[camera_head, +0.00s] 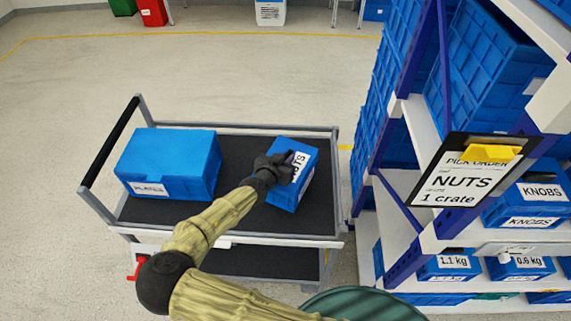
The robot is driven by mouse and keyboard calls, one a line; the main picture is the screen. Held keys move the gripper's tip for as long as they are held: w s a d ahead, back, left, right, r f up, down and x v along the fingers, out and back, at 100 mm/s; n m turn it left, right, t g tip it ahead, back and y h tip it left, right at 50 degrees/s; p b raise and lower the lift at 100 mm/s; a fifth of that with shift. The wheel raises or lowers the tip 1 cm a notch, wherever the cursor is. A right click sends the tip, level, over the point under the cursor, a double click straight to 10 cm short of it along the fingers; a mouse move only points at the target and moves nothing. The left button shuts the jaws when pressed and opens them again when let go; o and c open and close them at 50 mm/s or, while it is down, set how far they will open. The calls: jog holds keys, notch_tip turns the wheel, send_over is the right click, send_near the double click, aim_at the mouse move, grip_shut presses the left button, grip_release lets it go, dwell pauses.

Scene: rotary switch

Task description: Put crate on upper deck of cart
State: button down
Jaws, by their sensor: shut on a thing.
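A small blue crate (289,189) with a white label ending in "TS" is over the right part of the cart's dark upper deck (240,158). It is turned at an angle to the deck edges. My gripper (288,163) is shut on this crate at its upper left side and partly covers the label. I cannot tell whether the crate's bottom touches the deck. A larger blue box (168,160) with a white label sits on the left part of the same deck, apart from the small crate.
A shelf rack (417,140) with blue crates stands close on the right. A clipboard (463,185) reading "PICK ORDER NUTS 1 crate" hangs on it. The cart has a black handle (109,141) at left and a lower deck (265,262). Open floor (230,75) lies behind the cart.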

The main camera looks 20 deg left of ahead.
jog(key=shift+f+p, duration=0.3)
jog(key=shift+f, duration=1.4)
jog(key=c, duration=1.4)
grip_release()
jog(key=shift+w, duration=0.1)
jog(key=shift+a, duration=0.1)
jog(key=shift+s, duration=0.2)
jog(key=shift+r, duration=0.2)
